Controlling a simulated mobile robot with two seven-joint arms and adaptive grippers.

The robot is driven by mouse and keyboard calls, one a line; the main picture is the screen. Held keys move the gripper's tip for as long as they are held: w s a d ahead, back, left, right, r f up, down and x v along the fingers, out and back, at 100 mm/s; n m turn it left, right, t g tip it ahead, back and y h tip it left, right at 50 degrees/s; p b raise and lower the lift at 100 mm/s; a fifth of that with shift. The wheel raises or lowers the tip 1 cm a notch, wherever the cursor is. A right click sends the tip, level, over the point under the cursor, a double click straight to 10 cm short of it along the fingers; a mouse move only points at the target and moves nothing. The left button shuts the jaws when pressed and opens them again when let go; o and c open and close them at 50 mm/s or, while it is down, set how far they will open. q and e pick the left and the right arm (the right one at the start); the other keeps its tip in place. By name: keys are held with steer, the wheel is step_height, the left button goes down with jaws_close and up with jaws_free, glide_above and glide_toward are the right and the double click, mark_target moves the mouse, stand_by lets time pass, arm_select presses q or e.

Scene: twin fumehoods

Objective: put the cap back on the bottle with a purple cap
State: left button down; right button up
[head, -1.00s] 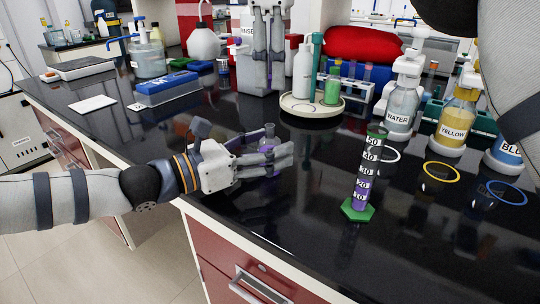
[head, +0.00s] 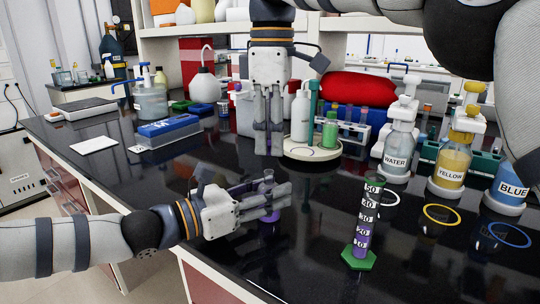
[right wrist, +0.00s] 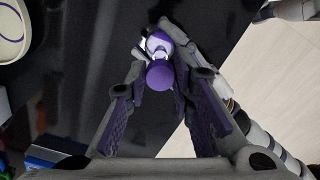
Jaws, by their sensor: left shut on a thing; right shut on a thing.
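The small clear bottle (head: 269,177) with purple contents is held by my left gripper (head: 270,202) near the front edge of the black bench. Its neck shows above the fingers and its open mouth points up. The bottle (right wrist: 157,42) also shows in the right wrist view, beyond the cap. My right gripper (head: 268,150) points down, its fingers closed, behind and above the bottle in the head view. In the right wrist view, the round purple cap (right wrist: 160,75) is between its fingertips and overlaps the bottle. The cap is not clear in the head view.
A graduated cylinder (head: 366,220) with a green base stands right of the bottle. A round tray (head: 310,151) with bottles is behind. Wash bottles labelled water (head: 397,155), yellow (head: 453,165) and blue (head: 508,190) stand at right.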

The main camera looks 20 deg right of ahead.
mark_target(271, 172)
steer(key=shift+f, duration=0.95)
steer(key=shift+f, duration=0.85)
steer(key=shift+f, duration=0.6)
